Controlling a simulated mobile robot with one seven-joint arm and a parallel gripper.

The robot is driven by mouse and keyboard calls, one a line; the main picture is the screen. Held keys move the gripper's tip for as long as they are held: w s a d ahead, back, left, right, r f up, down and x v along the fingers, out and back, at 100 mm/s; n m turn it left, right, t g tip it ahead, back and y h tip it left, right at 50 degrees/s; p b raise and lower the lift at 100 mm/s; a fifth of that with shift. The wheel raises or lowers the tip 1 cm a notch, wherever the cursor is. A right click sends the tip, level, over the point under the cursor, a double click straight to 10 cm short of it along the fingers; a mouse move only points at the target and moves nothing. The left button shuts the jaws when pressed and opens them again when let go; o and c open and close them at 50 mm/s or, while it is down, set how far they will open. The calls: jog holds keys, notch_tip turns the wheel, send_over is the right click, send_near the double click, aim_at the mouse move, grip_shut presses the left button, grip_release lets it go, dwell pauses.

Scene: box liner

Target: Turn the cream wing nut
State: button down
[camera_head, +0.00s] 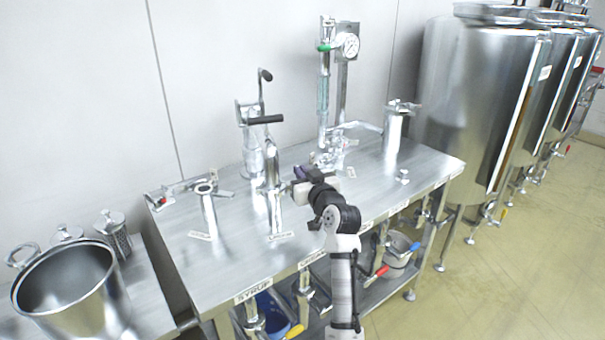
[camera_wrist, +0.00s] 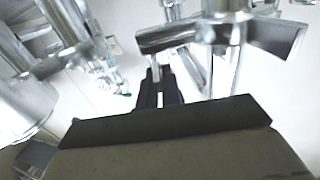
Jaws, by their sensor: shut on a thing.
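My gripper (camera_head: 302,188) is at the top of the middle metal post (camera_head: 274,212), near the front of the steel table. In the wrist view the dark fingers (camera_wrist: 160,76) are close together at one flat wing of a silver wing nut (camera_wrist: 262,34), shut on that wing. The nut looks like bare metal, not cream in colour. In the head view my gripper and wrist largely hide it. A small white label (camera_head: 281,236) lies at the post's foot; I cannot read it.
A left post with a winged top (camera_head: 208,205) and a right post (camera_head: 393,135) stand on the table (camera_head: 225,265). A lever press (camera_head: 253,150) and gauge column (camera_head: 325,90) stand behind. A steel pot (camera_head: 70,285) is left; large tanks (camera_head: 480,100) are right.

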jog(key=shift+a+r+h+p, duration=0.1)
jog(key=shift+h+p, duration=0.2)
jog(key=shift+p, duration=0.05)
jog(key=m+h, duration=0.2)
jog(key=h, duration=0.1)
jog(key=m+h+p, duration=0.1)
jog(key=m+h, duration=0.1)
jog(key=h, duration=0.2)
jog(key=a+m+t+h+p, duration=0.1)
jog(key=m+h, duration=0.2)
jog(key=shift+m+h, duration=0.4)
jog(key=shift+h, duration=0.3)
jog(key=c, duration=1.6)
grip_release()
